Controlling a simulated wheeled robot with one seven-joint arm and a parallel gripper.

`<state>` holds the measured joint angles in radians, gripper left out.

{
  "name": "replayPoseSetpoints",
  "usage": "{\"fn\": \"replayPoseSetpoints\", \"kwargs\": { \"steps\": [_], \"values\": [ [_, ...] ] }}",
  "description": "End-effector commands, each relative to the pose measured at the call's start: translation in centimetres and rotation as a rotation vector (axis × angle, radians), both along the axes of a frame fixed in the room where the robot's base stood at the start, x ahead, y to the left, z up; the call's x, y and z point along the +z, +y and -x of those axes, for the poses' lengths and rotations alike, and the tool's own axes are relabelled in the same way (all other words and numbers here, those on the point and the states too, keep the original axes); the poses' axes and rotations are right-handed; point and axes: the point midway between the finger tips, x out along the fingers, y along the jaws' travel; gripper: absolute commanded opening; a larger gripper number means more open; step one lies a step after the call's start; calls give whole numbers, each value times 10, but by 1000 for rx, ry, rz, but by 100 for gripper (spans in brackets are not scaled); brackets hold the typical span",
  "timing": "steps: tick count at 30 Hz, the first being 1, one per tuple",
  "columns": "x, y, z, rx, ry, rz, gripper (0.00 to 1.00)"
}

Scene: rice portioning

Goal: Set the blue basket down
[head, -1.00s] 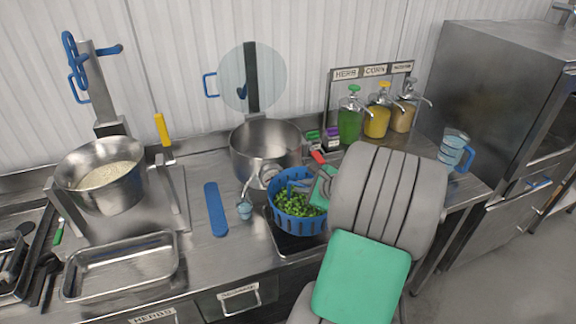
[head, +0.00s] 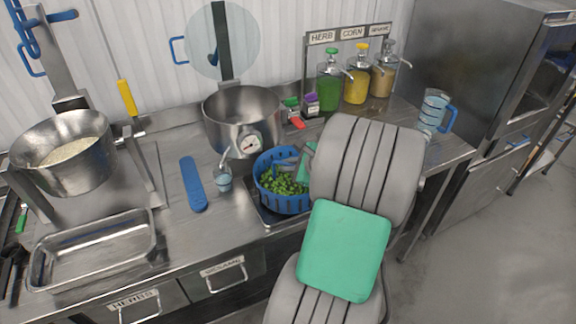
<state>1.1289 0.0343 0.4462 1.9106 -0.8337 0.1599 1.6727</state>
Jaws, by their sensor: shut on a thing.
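The blue basket (head: 286,203) holds chopped green leaves (head: 284,182). It sits upright at the front of the steel counter, over a dark square plate (head: 268,214). I cannot tell whether its base touches the plate. My gripper (head: 292,168) is shut on the basket at its rear right rim. My grey and green arm comes in from the lower right and hides the basket's right side and part of the fingers.
A steel pot (head: 243,115) with a dial stands just behind the basket. Pump bottles (head: 357,75) stand at the back; a blue-handled jug (head: 433,110) is at right.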

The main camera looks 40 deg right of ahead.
Motion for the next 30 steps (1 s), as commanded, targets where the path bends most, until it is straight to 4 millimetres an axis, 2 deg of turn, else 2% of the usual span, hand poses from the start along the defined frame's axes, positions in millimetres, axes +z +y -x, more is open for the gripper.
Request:
{"fn": "replayPoseSetpoints", "kwargs": {
  "steps": [8, 25, 26, 30],
  "values": [
    [3, -1, -1, -1, -4, 4, 0],
    [-7, -1, -1, -1, -4, 4, 0],
    [-6, -1, -1, -1, -4, 4, 12],
    [-7, -1, 0, -1, -3, 3, 23]
  ]
}}
